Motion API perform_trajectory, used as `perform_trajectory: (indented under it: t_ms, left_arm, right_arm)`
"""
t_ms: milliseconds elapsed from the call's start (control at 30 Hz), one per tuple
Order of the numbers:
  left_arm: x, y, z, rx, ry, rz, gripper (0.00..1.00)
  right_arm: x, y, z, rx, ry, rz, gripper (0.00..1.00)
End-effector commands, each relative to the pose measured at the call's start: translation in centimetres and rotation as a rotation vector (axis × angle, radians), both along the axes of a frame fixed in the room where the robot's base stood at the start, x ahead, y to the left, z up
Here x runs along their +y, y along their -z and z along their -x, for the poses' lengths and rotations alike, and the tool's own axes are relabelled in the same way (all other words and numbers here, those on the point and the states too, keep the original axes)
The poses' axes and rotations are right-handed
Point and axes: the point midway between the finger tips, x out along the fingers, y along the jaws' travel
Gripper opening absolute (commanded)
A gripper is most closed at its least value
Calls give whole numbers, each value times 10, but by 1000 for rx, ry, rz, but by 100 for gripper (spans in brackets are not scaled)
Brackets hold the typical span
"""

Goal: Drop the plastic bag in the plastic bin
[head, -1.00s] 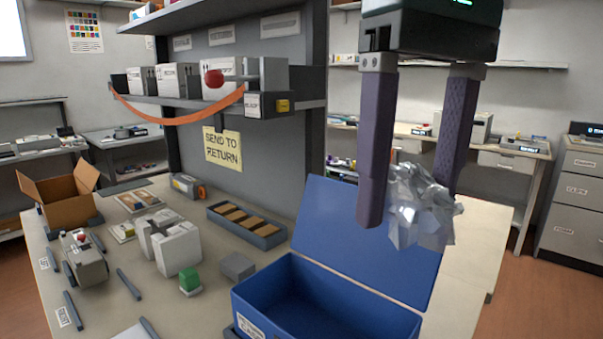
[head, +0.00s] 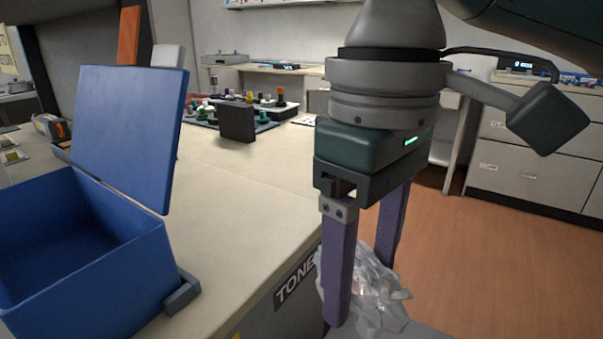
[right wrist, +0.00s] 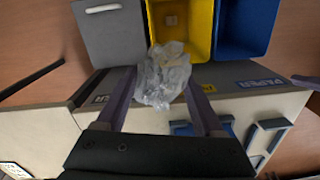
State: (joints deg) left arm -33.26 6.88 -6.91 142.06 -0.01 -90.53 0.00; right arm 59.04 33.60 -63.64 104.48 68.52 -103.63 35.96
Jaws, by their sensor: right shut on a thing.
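The clear, crumpled plastic bag (head: 374,296) hangs between the fingers of my right gripper (head: 362,293), beside the table's front edge. In the right wrist view, the bag (right wrist: 162,76) is pinched between the fingers and overlaps the near end of an open yellow bin (right wrist: 184,14). I cannot tell its height over that bin. No label reading plastic is legible, so I cannot tell which bin is the plastic one.
In the right wrist view, a grey lidded bin (right wrist: 112,34) and a blue bin (right wrist: 246,22) flank the yellow one. An open blue box (head: 110,285) with a raised lid stands on the table (head: 235,215). A label reading "TONE" is on the table's front.

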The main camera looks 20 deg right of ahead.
Motion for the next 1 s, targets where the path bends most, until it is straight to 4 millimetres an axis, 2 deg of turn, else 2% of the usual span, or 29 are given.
perform_trajectory:
  t_ms: [33,100,300,400,500,600,700,1000]
  left_arm:
    - [1,32,0,0,0,-2,0]
    - [1,53,0,-1,0,-3,0]
    - [1,112,0,-1,2,-5,0]
    - [2,138,0,-1,1,-6,0]
    - [2,159,0,-1,2,-5,0]
    - [1,173,0,-1,2,-5,0]
    - [1,181,0,-2,2,-5,0]
    - [0,196,0,-1,-1,0,0]
  right_arm:
    - [4,43,4,7,-47,0,11]
    - [10,78,8,7,-113,-1,11]
    - [25,175,23,6,-312,-5,11]
    - [33,219,31,3,-409,-10,11]
    - [40,253,39,-1,-494,-15,11]
    - [45,278,46,-3,-560,-19,11]
    - [48,292,50,-6,-602,-24,11]
    - [50,307,52,-9,-629,-24,11]
